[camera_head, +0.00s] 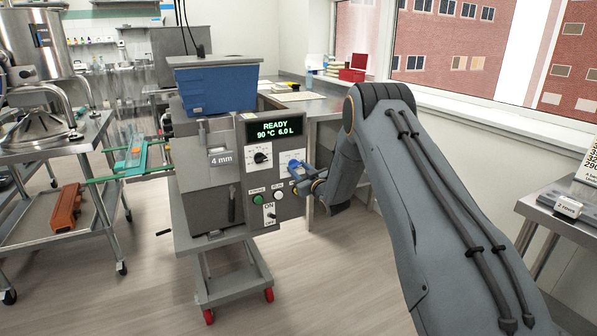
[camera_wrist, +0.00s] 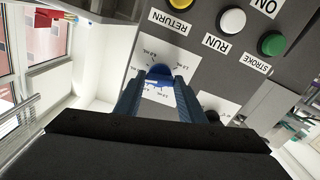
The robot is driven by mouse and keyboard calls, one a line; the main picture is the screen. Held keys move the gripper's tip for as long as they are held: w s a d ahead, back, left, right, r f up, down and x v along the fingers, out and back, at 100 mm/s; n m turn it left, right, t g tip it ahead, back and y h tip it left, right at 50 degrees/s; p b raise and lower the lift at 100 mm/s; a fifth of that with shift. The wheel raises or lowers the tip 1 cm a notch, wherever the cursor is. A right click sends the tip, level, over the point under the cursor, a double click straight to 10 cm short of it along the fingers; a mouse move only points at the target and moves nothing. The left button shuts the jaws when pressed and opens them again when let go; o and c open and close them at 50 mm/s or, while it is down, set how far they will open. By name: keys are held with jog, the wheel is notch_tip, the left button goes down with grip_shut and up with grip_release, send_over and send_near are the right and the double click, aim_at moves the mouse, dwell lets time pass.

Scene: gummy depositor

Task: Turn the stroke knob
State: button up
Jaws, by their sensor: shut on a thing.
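The depositor's control panel (camera_head: 288,207) faces me. My gripper (camera_head: 297,170) is at its right side, in front of a white dial plate (camera_head: 290,156). The plate carries mL marks, so I take this as the stroke knob. The fingers hide much of it, and its exact pointer setting is not clear. In the head view my gripper hides the knob. Another black knob (camera_head: 262,157) sits to the left.
The display (camera_head: 275,129) reads READY, 90 °C, 6.0 L. A green STROKE button (camera_wrist: 272,44), a white RUN button (camera_wrist: 232,20) and a yellow RETURN button (camera_wrist: 176,6) are close to my gripper. An ON/OFF switch (camera_head: 270,213) is below. A blue hopper (camera_head: 218,89) tops the machine.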

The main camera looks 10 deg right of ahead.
jog(key=n+b, duration=0.3)
jog(key=n, duration=0.2)
jog(key=shift+f+n, duration=0.1)
jog(key=shift+n, duration=0.3)
jog(key=shift+n+b, duration=1.1)
jog(key=shift+n, duration=0.8)
jog(key=o, duration=1)
jog(key=shift+o, duration=0.2)
jog(key=v, duration=0.8)
